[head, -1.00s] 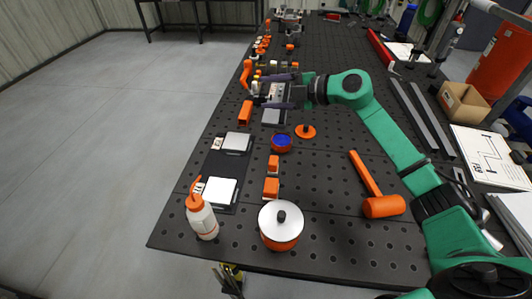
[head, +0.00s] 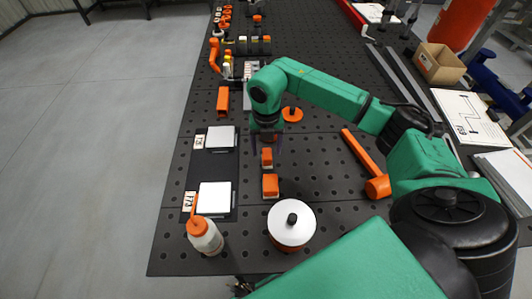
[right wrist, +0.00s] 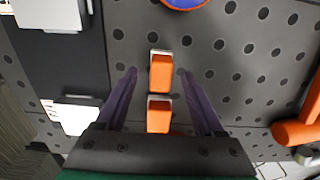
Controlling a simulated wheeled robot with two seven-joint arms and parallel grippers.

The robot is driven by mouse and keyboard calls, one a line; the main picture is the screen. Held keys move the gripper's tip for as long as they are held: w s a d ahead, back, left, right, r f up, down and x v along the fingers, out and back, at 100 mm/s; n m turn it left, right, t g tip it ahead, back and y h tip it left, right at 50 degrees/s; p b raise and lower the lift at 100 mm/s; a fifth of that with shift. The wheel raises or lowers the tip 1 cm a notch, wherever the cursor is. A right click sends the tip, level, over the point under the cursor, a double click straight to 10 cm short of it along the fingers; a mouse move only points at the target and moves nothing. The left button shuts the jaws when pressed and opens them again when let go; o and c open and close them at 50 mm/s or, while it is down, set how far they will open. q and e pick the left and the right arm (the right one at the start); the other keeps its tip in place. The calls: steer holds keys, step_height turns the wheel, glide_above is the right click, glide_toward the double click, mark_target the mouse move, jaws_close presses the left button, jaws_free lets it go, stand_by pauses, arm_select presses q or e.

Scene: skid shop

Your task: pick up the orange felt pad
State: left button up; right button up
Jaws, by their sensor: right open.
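Two small orange blocks with pale edges lie in a line on the black perforated bench. The far orange block (head: 267,158) and the near orange block (head: 270,186) also show in the right wrist view, the far one (right wrist: 161,73) above the near one (right wrist: 158,116). I cannot tell by look which is the felt pad. My right gripper (head: 266,150) points down over the far block. In the right wrist view its purple fingers (right wrist: 157,73) are apart, one on each side of the far block, with nothing held. Height above the bench is unclear. My left gripper is not seen.
A white-lidded orange pot (head: 291,225) and a white bottle (head: 204,236) stand nearer the front edge. Two white-topped plates (head: 214,198) lie on a dark mat to the left. An orange mallet (head: 377,187) lies to the right.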

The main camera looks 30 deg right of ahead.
steer(key=shift+s+f+p, duration=0.25)
steer(key=shift+f+p, duration=0.05)
steer(key=shift+f, duration=1.1)
steer(key=shift+c, duration=1.2)
steer(key=shift+w, duration=0.1)
jaws_close()
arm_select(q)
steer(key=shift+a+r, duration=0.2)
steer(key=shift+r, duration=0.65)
